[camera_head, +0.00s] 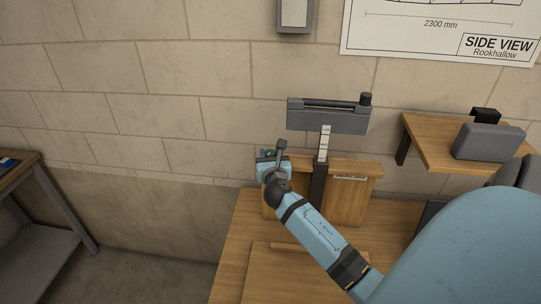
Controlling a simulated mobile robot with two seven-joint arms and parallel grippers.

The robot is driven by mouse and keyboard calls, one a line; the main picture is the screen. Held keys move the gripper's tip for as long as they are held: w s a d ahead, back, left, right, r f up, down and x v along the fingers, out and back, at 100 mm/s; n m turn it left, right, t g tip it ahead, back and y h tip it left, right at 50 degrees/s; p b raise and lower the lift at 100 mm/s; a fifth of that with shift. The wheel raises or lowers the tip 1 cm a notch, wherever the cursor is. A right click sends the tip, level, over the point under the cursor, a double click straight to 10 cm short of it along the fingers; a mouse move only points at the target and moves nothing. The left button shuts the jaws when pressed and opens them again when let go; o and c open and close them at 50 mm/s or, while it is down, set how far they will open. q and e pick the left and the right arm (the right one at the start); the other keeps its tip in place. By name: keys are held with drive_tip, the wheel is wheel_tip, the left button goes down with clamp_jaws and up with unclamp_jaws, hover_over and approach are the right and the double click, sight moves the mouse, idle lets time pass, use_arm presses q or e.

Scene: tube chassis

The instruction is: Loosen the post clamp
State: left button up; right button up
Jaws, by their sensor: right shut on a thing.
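An upright dark post (319,180) with a pale scale strip (324,145) stands on the wooden bench near the wall. It carries a wide grey head (328,119) with a dark rod along its top. My right gripper (273,157) is left of the post, at the end of the blue arm coming from the lower right. It is shut on a small dark grey lever (281,151), which seems to be the post clamp's handle and tilts up slightly. The gripper and wrist hide the lever's lower end and most of the clamp. My left gripper is not in view.
A wooden shelf (426,143) with a grey box (490,142) is at the right. A separate bench (17,172) is at far left. The bench (238,228) front is partly hidden by my arm.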

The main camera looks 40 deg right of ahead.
drive_tip(key=shift+r, duration=0.1)
drive_tip(key=o, duration=0.9)
drive_tip(key=b+v, duration=0.2)
drive_tip(key=v, duration=1.1)
drive_tip(key=shift+s+a+b, duration=0.2)
drive_tip(key=shift+s+b, duration=0.05)
drive_tip(key=shift+b, duration=0.15)
